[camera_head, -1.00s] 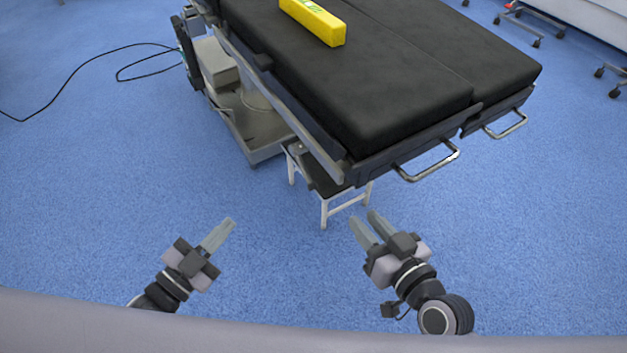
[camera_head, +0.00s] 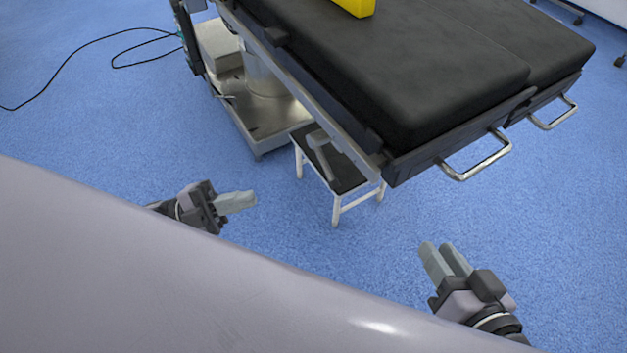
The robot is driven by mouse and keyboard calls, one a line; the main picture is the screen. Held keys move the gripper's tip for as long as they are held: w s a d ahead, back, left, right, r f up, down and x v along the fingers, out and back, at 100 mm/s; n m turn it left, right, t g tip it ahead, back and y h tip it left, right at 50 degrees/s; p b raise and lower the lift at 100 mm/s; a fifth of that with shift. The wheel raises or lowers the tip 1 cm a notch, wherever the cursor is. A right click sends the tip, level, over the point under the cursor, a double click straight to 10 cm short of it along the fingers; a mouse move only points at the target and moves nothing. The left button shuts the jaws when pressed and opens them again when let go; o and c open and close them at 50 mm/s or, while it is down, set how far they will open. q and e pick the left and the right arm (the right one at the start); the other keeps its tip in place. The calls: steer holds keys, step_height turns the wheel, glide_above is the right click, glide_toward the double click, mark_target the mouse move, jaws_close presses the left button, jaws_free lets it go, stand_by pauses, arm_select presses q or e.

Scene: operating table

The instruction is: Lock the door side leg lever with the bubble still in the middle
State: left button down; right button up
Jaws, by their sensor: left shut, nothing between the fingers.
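The operating table (camera_head: 420,70) has black padding and stands at the upper right. The yellow spirit level (camera_head: 356,6) lies on it, cut off by the top edge, and its bubble is out of view. A thin lever-like part (camera_head: 226,97) shows on the metal base (camera_head: 262,130); I cannot tell whether it is the door side leg lever or whether it is locked. My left gripper (camera_head: 252,199) is shut and empty, over the floor left of the stool. My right gripper (camera_head: 442,248) is open and empty, over the floor below the table's near end.
A small stool (camera_head: 338,212) with white legs and a dark top stands under the table's near corner, with a grey object (camera_head: 321,143) above its top. Metal handles (camera_head: 478,168) stick out from the table end. A black cable (camera_head: 75,58) lies on the blue floor at left.

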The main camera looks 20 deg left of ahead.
mark_target(328, 181)
arm_select(q)
steer(key=x, duration=1.3)
steer(key=shift+b, duration=0.35)
arm_select(e)
steer(key=shift+w+a, duration=0.1)
steer(key=shift+a, duration=0.05)
arm_select(q)
steer(key=shift+d+r+n, duration=0.15)
steer(key=shift+d+n, duration=0.05)
steer(key=shift+n, duration=0.2)
arm_select(e)
steer(key=shift+r, duration=0.15)
